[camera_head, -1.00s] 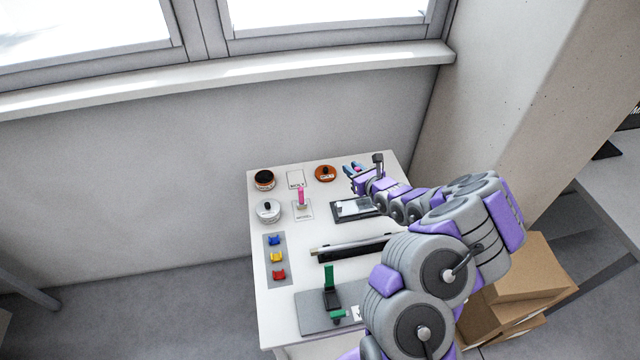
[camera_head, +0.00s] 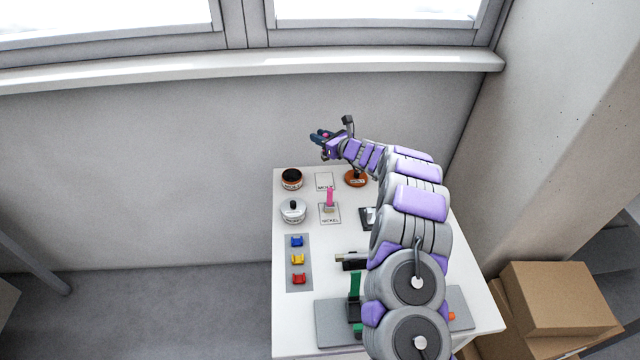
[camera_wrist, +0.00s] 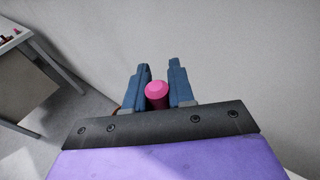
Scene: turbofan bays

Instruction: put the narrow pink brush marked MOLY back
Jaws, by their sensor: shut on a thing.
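My gripper (camera_head: 320,136) is raised above the back of the white table, near the wall. In the wrist view its two dark blue fingers (camera_wrist: 161,85) are shut on a pink brush (camera_wrist: 157,93), of which only the rounded pink end shows. Its marking is not visible. A white card (camera_head: 324,181), whose small print seems to read MOLY, lies bare at the back of the table. Another pink brush (camera_head: 330,198) stands upright on the card marked NICKEL (camera_head: 331,220), in front of the bare card.
A black-lidded jar (camera_head: 292,179), a silver-lidded jar (camera_head: 293,210) and an orange pot (camera_head: 355,178) stand around the cards. Blue, yellow and red clips sit on a grey strip (camera_head: 291,269). Cardboard boxes (camera_head: 560,300) stand right of the table.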

